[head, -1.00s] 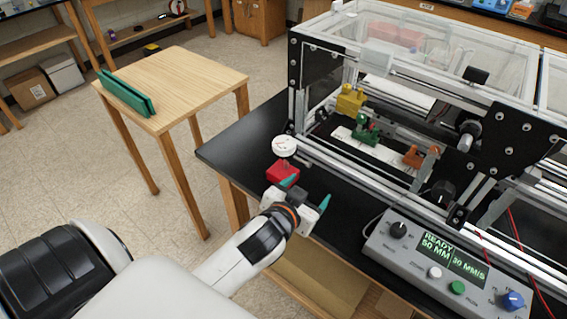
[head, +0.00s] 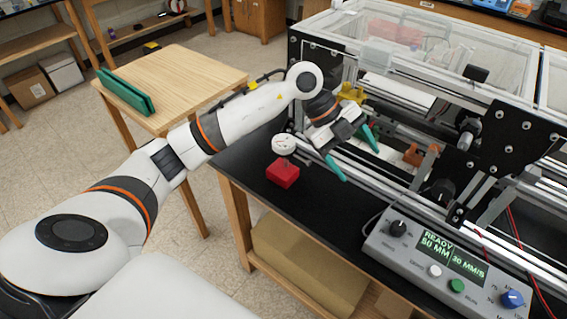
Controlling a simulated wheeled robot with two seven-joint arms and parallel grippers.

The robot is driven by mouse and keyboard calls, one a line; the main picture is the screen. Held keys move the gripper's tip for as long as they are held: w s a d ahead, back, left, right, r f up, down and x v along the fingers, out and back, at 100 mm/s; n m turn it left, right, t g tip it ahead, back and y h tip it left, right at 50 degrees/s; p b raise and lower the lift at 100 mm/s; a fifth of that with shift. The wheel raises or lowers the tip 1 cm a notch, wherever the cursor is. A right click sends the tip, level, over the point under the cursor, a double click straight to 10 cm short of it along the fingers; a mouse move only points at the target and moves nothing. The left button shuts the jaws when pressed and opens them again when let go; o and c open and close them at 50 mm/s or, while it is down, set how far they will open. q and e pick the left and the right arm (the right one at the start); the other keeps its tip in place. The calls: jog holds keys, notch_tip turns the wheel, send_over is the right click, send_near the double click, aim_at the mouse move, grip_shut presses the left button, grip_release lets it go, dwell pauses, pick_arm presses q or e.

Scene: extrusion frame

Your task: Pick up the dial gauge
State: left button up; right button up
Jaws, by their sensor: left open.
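The dial gauge (head: 284,144) has a round white face and stands upright above a red block (head: 283,173) on the black bench top. My left gripper (head: 357,160) is open, with two teal fingers spread apart. It is just to the right of the gauge, in front of the extrusion frame, with nothing visible between its fingers. The gripper body comes close to the gauge in the picture; I cannot tell whether they touch. My right gripper is not in view.
The extrusion frame (head: 372,192) with clear covers fills the right side. A control box (head: 447,263) with knobs and a lit display sits at the front right. A wooden table (head: 190,75) with a green holder (head: 125,92) stands at the left. Bare bench lies around the red block.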

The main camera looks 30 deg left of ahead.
aim_at(285, 140)
pick_arm(q)
jog(key=a+r+n+y, duration=0.1)
jog(key=a+y, duration=0.1)
jog(key=a, duration=0.3)
jog(key=a+r+n+y, duration=0.1)
jog(key=a+n+y, duration=0.1)
jog(key=a, duration=0.4)
jog(key=a+n+g+y, duration=0.1)
jog(key=a+n+y, duration=0.1)
jog(key=a+y, duration=0.2)
jog(key=shift+w+a+r, duration=0.15)
jog(key=shift+a+r, duration=0.05)
jog(key=shift+a, duration=0.35)
jog(key=shift+w+a+r, duration=0.1)
jog(key=shift+a+r, duration=0.1)
jog(key=shift+a, duration=0.3)
jog(key=shift+n, duration=0.3)
notch_tip(285, 140, down, 6)
jog(key=shift+s+a+f+p, duration=0.1)
jog(key=shift+p, duration=0.85)
jog(key=f, duration=0.1)
jog(key=f+p, duration=0.1)
jog(key=f, duration=0.1)
jog(key=f+p, duration=0.1)
jog(key=shift+s+f, duration=0.3)
jog(key=shift+f, duration=0.45)
jog(key=c, duration=1.2)
jog(key=shift+w, duration=0.1)
jog(key=shift+c, duration=1.2)
jog(key=shift+r, duration=0.15)
